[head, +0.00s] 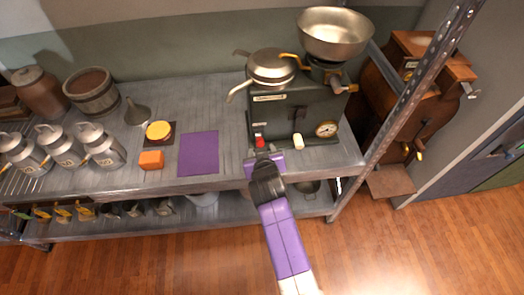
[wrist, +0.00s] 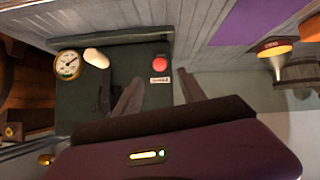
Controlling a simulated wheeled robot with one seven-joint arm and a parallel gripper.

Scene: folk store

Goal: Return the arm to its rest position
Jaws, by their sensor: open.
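My gripper (head: 264,153) is at the end of my purple arm, at the front edge of the metal shelf, just in front of a dark green machine (head: 290,112). In the wrist view my gripper (wrist: 160,88) has its two fingers spread with nothing between them. The machine's red knob (wrist: 160,62) shows beyond the gap between the fingers. It also shows in the head view as a red knob (head: 260,141) just above my fingertips. I cannot tell whether the fingers touch the machine.
A white knob (head: 298,141) and a dial (head: 326,129) sit right of the red knob. A pan (head: 271,67) and a metal bowl (head: 336,32) top the machine. A purple mat (head: 198,153) and an orange block (head: 151,160) lie left. A shelf post (head: 408,105) stands right.

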